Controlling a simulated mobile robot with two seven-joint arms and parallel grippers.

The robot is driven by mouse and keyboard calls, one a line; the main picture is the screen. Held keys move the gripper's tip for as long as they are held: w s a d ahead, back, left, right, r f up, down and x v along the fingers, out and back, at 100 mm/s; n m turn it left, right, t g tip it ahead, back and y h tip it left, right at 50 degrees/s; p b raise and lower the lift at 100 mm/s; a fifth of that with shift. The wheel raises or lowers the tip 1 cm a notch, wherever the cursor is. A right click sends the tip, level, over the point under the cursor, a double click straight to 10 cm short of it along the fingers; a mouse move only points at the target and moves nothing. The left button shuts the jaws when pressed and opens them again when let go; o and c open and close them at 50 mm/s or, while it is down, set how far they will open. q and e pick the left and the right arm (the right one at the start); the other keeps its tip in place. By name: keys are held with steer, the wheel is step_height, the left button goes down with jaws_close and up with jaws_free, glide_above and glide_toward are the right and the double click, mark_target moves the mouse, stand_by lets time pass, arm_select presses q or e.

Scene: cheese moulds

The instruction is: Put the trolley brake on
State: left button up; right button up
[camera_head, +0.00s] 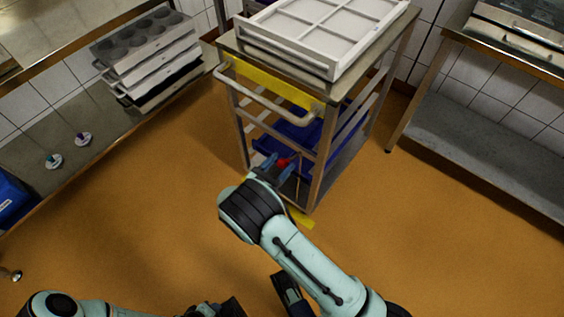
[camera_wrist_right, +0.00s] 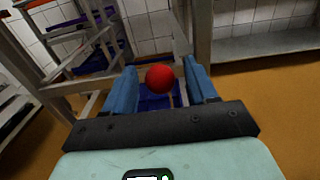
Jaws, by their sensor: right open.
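The trolley (camera_head: 321,165) is a metal frame with a pale push handle (camera_head: 262,101) at its near end. A red ball knob (camera_head: 284,162) shows low at this end; in the right wrist view the red knob (camera_wrist_right: 160,78) appears between the two blue fingers. My right gripper (camera_head: 277,164) is open, with its fingers (camera_wrist_right: 161,88) on either side of the knob in the picture and a gap to each. I cannot tell how far ahead of the fingertips the knob is. The knob's mount is hidden. My left arm lies at the bottom edge, its dark end (camera_head: 222,308) partly cut off.
A white divided tray (camera_head: 285,57) is on the trolley top, with blue crates (camera_head: 300,131) below. A steel counter (camera_head: 110,127) with stacked mould trays (camera_head: 148,50) stands left, a steel table (camera_head: 470,128) right. The orange floor (camera_head: 130,235) is open in front.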

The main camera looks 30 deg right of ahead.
arm_select(q)
steer(key=shift+w+a+f, duration=0.1)
steer(key=shift+w, duration=0.05)
arm_select(e)
steer(key=shift+w+d, duration=0.25)
steer(key=shift+d, duration=0.4)
